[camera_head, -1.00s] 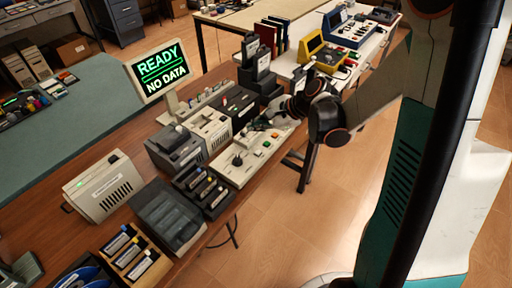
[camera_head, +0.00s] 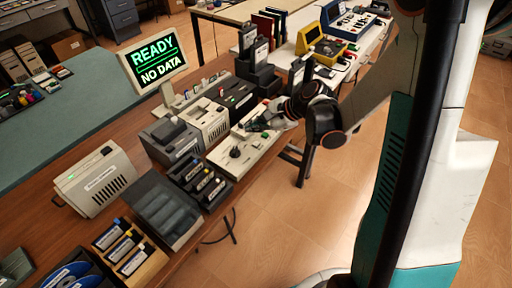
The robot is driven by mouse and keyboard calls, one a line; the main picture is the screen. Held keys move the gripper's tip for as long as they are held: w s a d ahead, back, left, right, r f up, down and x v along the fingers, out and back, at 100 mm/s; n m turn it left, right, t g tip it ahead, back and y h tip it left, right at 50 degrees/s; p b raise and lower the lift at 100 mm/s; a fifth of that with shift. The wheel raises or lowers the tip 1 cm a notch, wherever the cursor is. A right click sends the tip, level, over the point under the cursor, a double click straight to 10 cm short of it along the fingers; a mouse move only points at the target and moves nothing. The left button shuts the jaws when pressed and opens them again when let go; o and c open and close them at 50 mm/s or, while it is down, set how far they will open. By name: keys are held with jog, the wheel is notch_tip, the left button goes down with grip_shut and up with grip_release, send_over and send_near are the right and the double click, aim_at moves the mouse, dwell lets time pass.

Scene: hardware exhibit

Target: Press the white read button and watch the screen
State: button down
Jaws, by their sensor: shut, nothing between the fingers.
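The screen (camera_head: 152,62) stands on a short post at the back of the bench and shows green "READY" above pale "NO DATA". A beige control panel (camera_head: 226,160) with a black joystick (camera_head: 235,152) and small coloured buttons lies near the bench's front edge. I cannot pick out the white read button for certain; the buttons are tiny and partly behind my gripper. My gripper (camera_head: 256,125) is over the panel's far right part, shut and empty, fingers pointing left. I cannot tell whether its tips touch the panel.
Beige and dark drive boxes (camera_head: 209,122) stand close behind the panel. A black rack of cartridges (camera_head: 199,183) and a dark tray (camera_head: 168,213) are to its left. Black upright units (camera_head: 262,74) stand just behind my gripper. Open floor lies in front.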

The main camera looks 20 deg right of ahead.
aim_at(255, 145)
jog(key=shift+f+b, duration=1.4)
jog(key=shift+f, duration=0.7)
jog(key=shift+f+b, duration=0.4)
jog(key=shift+b, duration=0.05)
jog(key=shift+f+b, duration=0.35)
jog(key=shift+f, duration=0.05)
jog(key=shift+r, duration=0.2)
dwell(0.4)
jog(key=shift+r+p, duration=0.55)
jog(key=shift+r, duration=0.1)
jog(key=shift+r+p, duration=1.8)
jog(key=shift+r, duration=0.7)
